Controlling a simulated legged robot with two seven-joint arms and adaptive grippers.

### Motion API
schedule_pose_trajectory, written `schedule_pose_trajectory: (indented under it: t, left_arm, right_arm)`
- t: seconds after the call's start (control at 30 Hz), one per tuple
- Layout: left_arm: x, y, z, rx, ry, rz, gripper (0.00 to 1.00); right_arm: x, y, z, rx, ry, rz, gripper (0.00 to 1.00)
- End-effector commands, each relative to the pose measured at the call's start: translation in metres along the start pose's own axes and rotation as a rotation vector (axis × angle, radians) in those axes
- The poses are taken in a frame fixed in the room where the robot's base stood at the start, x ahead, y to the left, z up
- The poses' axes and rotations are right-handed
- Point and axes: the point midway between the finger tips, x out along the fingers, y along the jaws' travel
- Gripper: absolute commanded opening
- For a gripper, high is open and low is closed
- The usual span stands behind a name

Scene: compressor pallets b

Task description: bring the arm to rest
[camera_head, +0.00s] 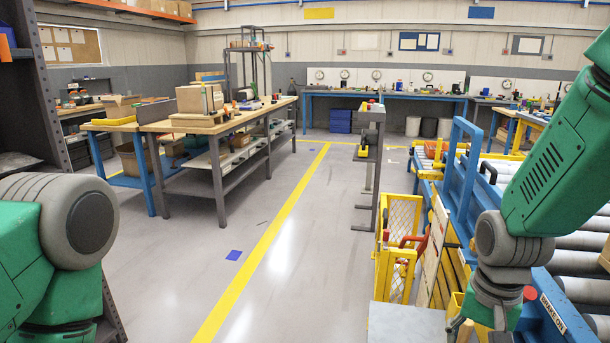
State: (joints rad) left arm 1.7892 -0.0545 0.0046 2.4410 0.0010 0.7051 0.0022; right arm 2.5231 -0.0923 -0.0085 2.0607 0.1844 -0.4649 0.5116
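My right arm (545,180) comes down from the upper right, green with grey joints, its wrist at the bottom right. A dark finger-like part of my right gripper (460,324) shows at the bottom edge, beside a yellow part and a grey plate. The rest of this gripper is cut off or hidden, so I cannot tell its opening or whether it holds anything. My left arm (60,240) shows only as a green link and round grey joint at the left edge. My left gripper is out of the picture.
A blue-framed roller conveyor (580,285) lies close under my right arm. A yellow mesh cage (402,225) stands left of it, behind a grey plate (405,325). The floor with a yellow line (272,232) is open in the middle. Workbenches (215,130) stand beyond, a dark shelf (42,80) at left.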

Motion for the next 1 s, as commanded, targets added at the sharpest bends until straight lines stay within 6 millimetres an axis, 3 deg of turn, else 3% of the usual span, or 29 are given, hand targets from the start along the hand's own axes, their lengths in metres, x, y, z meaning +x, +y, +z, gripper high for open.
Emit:
schedule_pose_trajectory:
  t: [0.27,0.47,0.67,0.8,1.0]
  left_arm:
    - [0.000,0.000,0.000,0.000,0.001,0.000,0.59]
    - [0.000,0.000,0.000,0.000,0.001,0.000,0.59]
    - [0.000,0.000,0.000,0.000,0.000,0.000,0.59]
    - [0.000,0.000,0.000,0.000,0.000,0.000,0.59]
    - [0.000,0.000,0.000,0.000,0.000,0.000,0.59]
  right_arm:
    - [0.055,0.018,0.013,-0.097,0.014,0.023,0.46]
    - [0.106,0.042,0.035,-0.208,0.027,0.037,0.46]
    - [0.167,0.078,0.078,-0.375,0.033,0.045,0.46]
    - [0.206,0.113,0.126,-0.528,0.033,0.031,0.46]
    - [0.226,0.139,0.168,-0.662,0.047,-0.001,0.46]
